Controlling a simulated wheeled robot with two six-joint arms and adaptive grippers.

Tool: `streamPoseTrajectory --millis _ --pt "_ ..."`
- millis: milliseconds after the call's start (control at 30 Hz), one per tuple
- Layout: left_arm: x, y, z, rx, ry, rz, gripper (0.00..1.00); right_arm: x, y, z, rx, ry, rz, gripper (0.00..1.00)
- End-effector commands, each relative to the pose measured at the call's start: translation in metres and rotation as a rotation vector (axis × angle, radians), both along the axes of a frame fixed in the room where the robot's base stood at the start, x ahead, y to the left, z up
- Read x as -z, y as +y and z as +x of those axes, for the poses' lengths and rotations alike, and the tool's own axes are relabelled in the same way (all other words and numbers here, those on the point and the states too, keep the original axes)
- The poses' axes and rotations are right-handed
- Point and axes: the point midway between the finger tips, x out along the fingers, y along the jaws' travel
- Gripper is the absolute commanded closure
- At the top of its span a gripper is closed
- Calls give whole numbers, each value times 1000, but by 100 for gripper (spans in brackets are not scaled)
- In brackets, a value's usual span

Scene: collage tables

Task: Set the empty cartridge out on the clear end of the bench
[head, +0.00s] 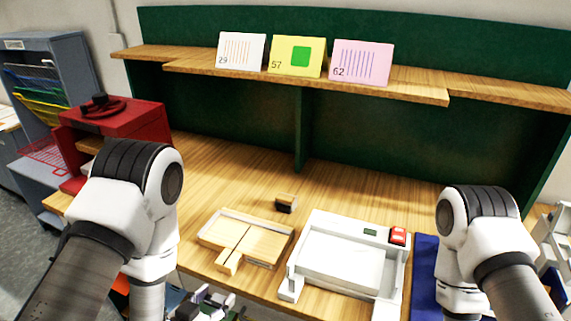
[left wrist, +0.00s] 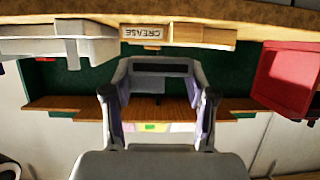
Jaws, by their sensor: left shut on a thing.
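My left gripper (left wrist: 157,95) shows in the left wrist view with its two fingers closed on a light grey piece with a dark strip (left wrist: 160,68), which I take to be the cartridge. In the head view the left gripper (head: 208,302) shows only in part at the bottom edge, below the bench's front. Whether the cartridge is empty cannot be seen. The wooden bench (head: 345,197) has a bare stretch at the back. My right arm comes in at the right of the head view, but its gripper is out of view.
A shallow wooden tray (head: 206,239) and a white machine with a red button (head: 346,290) stand at the bench front. A small dark block (head: 286,205) lies behind them. A blue mat (head: 425,270) is at right, a red cabinet (head: 130,122) at left. Cards stand on the shelf (head: 400,87).

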Motion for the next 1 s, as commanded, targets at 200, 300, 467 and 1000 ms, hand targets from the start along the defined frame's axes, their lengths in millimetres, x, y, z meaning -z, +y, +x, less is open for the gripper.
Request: streamPoseTrajectory --millis 200,300,467,1000 --pt "31 18 32 -231 -2 1 81 23 0 0 0 0 0 60" --pt "35 27 32 -299 0 0 81 22 0 0 0 -1 0 60" --pt "35 29 31 -313 -1 -1 81 22 0 0 0 0 0 60" --pt "36 28 31 -310 0 0 81 22 0 0 0 0 0 60"
